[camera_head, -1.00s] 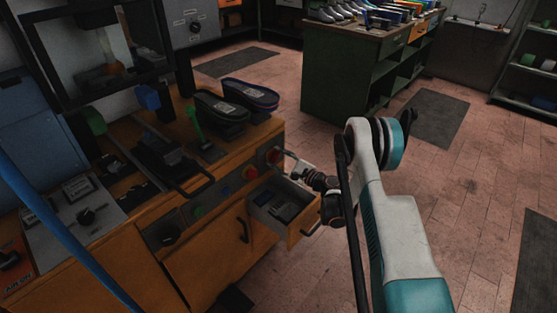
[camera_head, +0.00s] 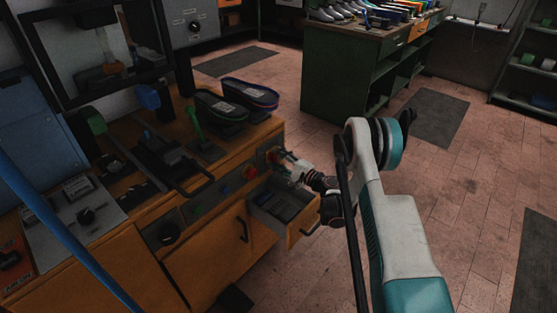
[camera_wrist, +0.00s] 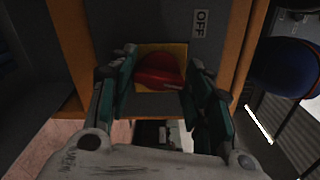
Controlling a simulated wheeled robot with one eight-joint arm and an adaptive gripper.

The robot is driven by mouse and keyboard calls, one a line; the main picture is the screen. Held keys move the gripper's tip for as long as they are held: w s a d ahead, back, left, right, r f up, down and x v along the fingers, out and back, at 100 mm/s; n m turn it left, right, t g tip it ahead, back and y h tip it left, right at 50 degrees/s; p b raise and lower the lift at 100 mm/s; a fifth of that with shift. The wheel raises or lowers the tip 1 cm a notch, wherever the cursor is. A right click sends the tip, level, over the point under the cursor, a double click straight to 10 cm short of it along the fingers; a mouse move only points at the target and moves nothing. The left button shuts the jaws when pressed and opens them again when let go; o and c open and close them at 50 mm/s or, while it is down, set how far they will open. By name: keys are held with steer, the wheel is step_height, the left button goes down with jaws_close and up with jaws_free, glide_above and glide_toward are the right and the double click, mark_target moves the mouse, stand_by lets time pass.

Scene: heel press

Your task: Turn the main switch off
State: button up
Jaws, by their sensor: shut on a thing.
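The main switch (camera_wrist: 158,70) is a red rotary knob on a yellow square plate, with an OFF label (camera_wrist: 200,23) to its upper right in the wrist view. Its grip bar lies roughly level across that picture. My gripper (camera_wrist: 158,82) has one finger on each side of the knob and is shut on it. In the head view my gripper (camera_head: 285,162) is at the right end of the orange bench's front panel, and the switch (camera_head: 272,155) is partly covered by it.
An open drawer (camera_head: 302,236) sticks out just below my gripper. A red button (camera_head: 250,172) is on the panel left of it. Shoes (camera_head: 248,93) stand on the bench top above. The floor (camera_head: 440,190) to the right is clear.

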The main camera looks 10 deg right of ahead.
steer(key=n, duration=0.6)
steer(key=shift+f+n, duration=0.2)
steer(key=shift+n, duration=0.1)
steer(key=shift+o, duration=0.2)
steer(key=n, duration=0.5)
steer(key=shift+f, duration=0.1)
steer(key=o, duration=1)
steer(key=shift+o, duration=0.2)
steer(key=r, duration=0.8)
steer(key=shift+s+r, duration=0.2)
steer(key=shift+r, duration=0.15)
steer(key=shift+w+r, duration=0.25)
steer(key=shift+r, duration=0.4)
